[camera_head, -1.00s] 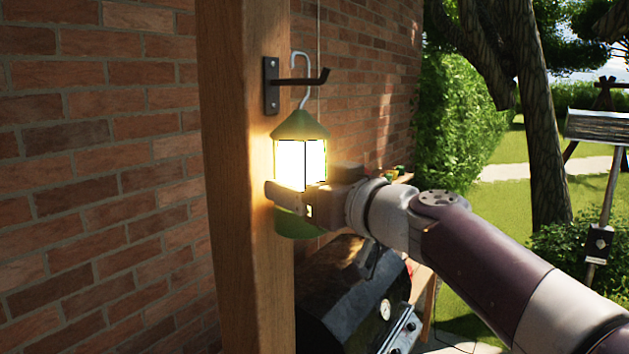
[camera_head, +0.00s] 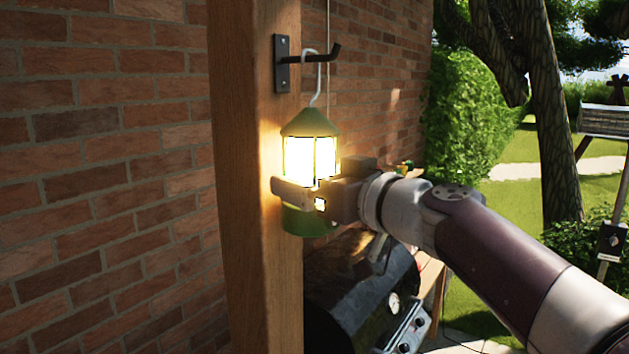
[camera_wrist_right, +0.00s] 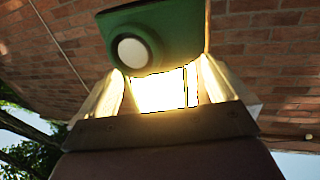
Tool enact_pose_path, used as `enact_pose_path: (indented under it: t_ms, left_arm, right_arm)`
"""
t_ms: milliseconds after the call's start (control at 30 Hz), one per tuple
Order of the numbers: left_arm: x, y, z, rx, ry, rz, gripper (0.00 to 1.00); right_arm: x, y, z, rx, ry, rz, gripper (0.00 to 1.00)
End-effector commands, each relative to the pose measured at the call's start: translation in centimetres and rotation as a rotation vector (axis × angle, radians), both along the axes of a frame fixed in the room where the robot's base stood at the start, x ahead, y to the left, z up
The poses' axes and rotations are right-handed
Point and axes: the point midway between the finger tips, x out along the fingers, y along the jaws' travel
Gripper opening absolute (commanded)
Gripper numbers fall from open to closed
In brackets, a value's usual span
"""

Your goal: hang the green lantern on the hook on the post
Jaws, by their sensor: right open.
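The lit green lantern (camera_head: 309,123) hangs upright beside the wooden post (camera_head: 255,180). Its wire loop (camera_head: 317,85) goes over the arm of the dark hook (camera_head: 282,64) on the post, its top resting at the arm. My right gripper (camera_head: 300,192) is open around the lantern's lower body, with one finger across its front. In the right wrist view, the lantern's green base (camera_wrist_right: 180,32) and glowing body show between the two spread fingers (camera_wrist_right: 163,88). The far finger is hidden in the head view. My left gripper is out of view.
A brick wall (camera_head: 90,180) stands behind and left of the post. A dark barbecue grill (camera_head: 350,285) stands below my right arm. Trees, a hedge (camera_head: 470,120) and lawn lie to the right.

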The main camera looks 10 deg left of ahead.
Motion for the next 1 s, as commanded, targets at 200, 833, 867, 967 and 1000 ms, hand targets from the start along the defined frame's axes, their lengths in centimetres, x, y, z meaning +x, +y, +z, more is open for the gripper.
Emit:
enact_pose_path:
  t_ms: [200, 833, 867, 967, 1000]
  left_arm:
    - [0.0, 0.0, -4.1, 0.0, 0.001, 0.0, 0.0]
    - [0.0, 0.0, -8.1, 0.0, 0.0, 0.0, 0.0]
    - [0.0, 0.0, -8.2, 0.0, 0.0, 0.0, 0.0]
    - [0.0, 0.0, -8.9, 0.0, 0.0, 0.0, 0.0]
    - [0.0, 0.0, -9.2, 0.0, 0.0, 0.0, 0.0]
  right_arm:
    - [-2.6, -4.0, -0.9, 0.002, -0.009, -0.006, 1.0]
    - [-1.8, -13.3, -12.7, -0.018, 0.446, -0.261, 1.0]
    - [-1.3, -14.2, -15.9, -0.042, 0.513, -0.31, 1.0]
    - [-0.8, -17.3, -26.1, -0.137, 0.706, -0.463, 1.0]
    - [-1.1, -18.8, -30.1, -0.182, 0.773, -0.52, 1.0]
